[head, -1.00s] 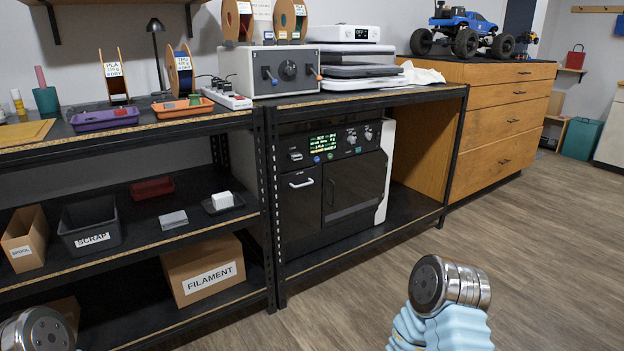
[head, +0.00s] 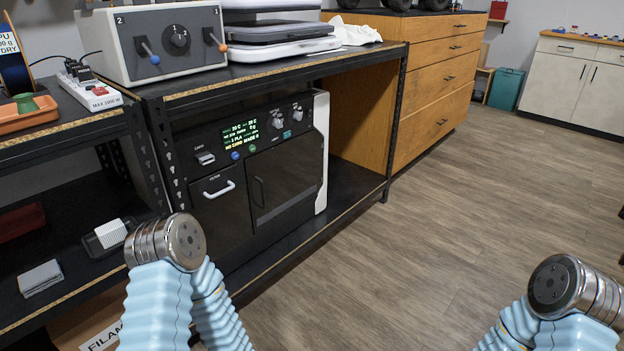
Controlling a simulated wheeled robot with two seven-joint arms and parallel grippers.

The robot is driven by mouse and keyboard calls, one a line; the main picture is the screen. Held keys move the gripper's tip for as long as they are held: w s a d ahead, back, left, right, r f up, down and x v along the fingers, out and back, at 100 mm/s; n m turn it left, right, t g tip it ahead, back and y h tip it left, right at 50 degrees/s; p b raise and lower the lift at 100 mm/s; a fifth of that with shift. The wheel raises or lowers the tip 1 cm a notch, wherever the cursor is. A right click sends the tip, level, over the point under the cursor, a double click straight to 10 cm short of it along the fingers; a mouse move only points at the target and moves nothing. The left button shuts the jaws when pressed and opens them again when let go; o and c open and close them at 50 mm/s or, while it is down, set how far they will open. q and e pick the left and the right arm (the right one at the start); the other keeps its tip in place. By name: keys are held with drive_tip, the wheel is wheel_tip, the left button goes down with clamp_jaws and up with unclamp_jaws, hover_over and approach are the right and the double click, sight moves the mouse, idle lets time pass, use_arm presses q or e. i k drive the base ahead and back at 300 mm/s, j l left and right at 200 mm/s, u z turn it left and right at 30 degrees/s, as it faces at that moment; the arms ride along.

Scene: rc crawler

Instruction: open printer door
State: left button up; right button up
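The printer (head: 308,150) is a black machine with a white right side, standing on the middle shelf of the black rack. Its door (head: 290,180) is a dark panel at the lower right of the front, with a dark vertical handle (head: 258,192) near its left edge. The door looks shut and flush with the front. To its left is a filter panel (head: 222,212) with a white handle. Above are a lit display, knobs and a card slot. Only bent links of my two arms show at the bottom; both grippers are out of view.
The rack's front post (head: 396,125) stands right of the printer, with bare shelf between. A grey control box (head: 160,45) is on top. A wooden drawer cabinet (head: 440,85) stands further right. The wooden floor (head: 450,220) in front is clear.

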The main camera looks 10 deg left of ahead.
sight(285, 174)
drive_tip(key=i+l, duration=0.15)
drive_tip(key=i, duration=0.5)
drive_tip(key=i+l+u, duration=0.1)
drive_tip(key=i, duration=0.55)
drive_tip(key=i+l+u, duration=0.15)
